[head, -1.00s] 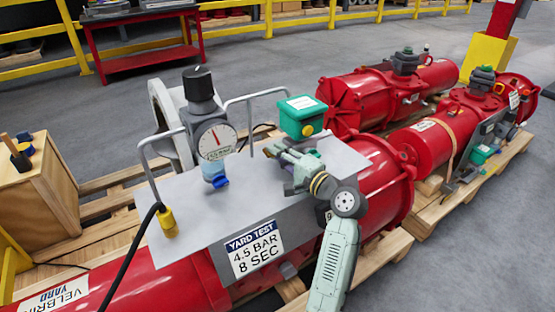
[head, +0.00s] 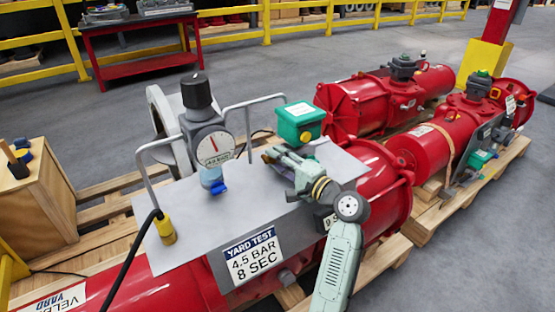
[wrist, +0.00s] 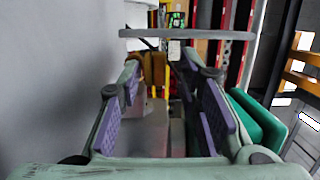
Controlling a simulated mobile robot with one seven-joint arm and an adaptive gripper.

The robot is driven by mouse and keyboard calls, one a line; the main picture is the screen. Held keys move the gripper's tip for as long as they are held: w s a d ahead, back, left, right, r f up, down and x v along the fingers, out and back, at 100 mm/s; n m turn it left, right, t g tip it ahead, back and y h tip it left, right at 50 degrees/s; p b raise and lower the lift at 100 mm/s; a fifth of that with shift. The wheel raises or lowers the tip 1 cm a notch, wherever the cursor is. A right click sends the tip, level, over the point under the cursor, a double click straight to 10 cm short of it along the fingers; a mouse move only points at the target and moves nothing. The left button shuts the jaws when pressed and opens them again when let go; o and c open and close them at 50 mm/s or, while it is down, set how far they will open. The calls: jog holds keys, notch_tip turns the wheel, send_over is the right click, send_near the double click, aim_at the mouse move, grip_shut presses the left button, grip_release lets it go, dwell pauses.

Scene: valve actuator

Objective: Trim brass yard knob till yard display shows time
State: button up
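The brass knob (head: 305,136) shows at the front of a green box (head: 300,115) on the right part of the grey panel (head: 190,205). A small pale display (head: 330,222) at the panel's lower right is mostly hidden by my wrist; its full reading cannot be read. My gripper (head: 272,156) is over the panel, left of and below the knob in the picture, and appears apart from it. In the wrist view, its purple-padded fingers (wrist: 172,110) stand apart with nothing visibly held. The green box (wrist: 262,125) is outside the right finger there.
A sign (head: 252,257) reads "YARD TEST 4.5 BAR 8 SEC". A gauge (head: 215,148) with a black-capped regulator (head: 197,92) and a blue-tipped fitting (head: 214,180) stand left of my gripper. Bent metal handles (head: 250,103) rise from the panel. A yellow plug (head: 165,228) is at left.

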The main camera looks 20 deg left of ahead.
jog(key=v, duration=1.1)
jog(key=shift+s+d, duration=0.15)
jog(key=shift+d, duration=0.1)
